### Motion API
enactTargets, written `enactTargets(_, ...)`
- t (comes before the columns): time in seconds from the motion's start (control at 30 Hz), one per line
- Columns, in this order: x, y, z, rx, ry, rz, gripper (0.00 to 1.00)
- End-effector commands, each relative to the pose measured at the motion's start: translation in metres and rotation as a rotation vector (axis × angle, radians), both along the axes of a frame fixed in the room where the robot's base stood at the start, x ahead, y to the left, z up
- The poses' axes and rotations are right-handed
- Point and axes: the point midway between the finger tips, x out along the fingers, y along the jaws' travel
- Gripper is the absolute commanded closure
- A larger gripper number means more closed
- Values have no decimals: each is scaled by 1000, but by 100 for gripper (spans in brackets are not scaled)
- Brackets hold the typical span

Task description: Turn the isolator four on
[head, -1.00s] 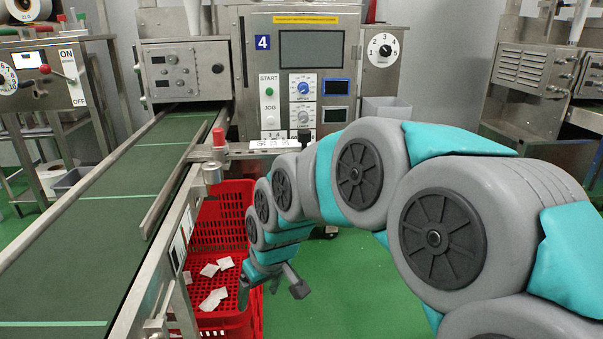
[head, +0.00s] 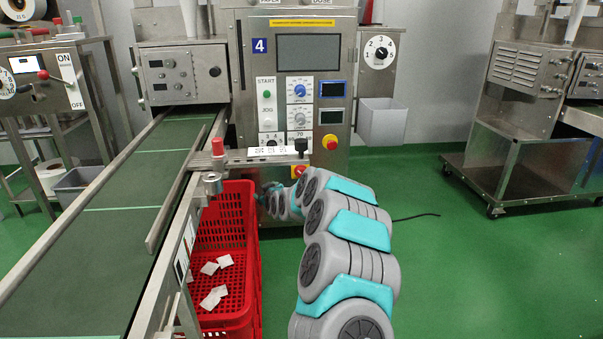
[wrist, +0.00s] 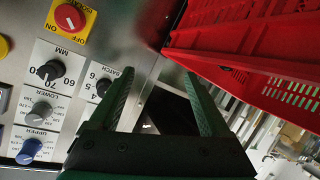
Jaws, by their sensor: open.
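The isolator of machine four is a red rotary knob on a yellow plate (wrist: 70,17), at the upper left of the wrist view. A pale mark shows on the knob; its on or off setting is unclear. In the head view the isolator (head: 298,171) sits low on the machine's front, partly covered by my arm. My gripper (wrist: 160,78) is open and empty, with its two dark green fingers apart. It is right of and below the isolator in the wrist view, not touching it. In the head view my gripper is mostly hidden, near the red crate.
The machine panel (head: 280,90) bears a blue "4" label, knobs, a start button and a red stop button (head: 330,142). A red crate (head: 252,260) with white teabags stands beside the conveyor (head: 90,230). A grey bin (head: 382,123) hangs at right.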

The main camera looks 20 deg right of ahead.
Motion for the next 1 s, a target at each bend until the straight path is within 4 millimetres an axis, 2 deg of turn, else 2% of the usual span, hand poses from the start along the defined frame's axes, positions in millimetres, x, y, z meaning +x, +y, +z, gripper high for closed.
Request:
enactTargets(0.13,23,-53,-13,-118,-105,-64,19)
enactTargets(0.3,33,-110,-25,-273,-212,-125,19)
enactTargets(0.43,32,-137,-28,-368,-267,-153,19)
enactTargets(0.57,31,-152,-28,-421,-298,-166,19)
enactTargets(0.77,36,-157,-28,-439,-306,-169,19)
enactTargets(1.0,57,-162,-28,-437,-307,-168,19)
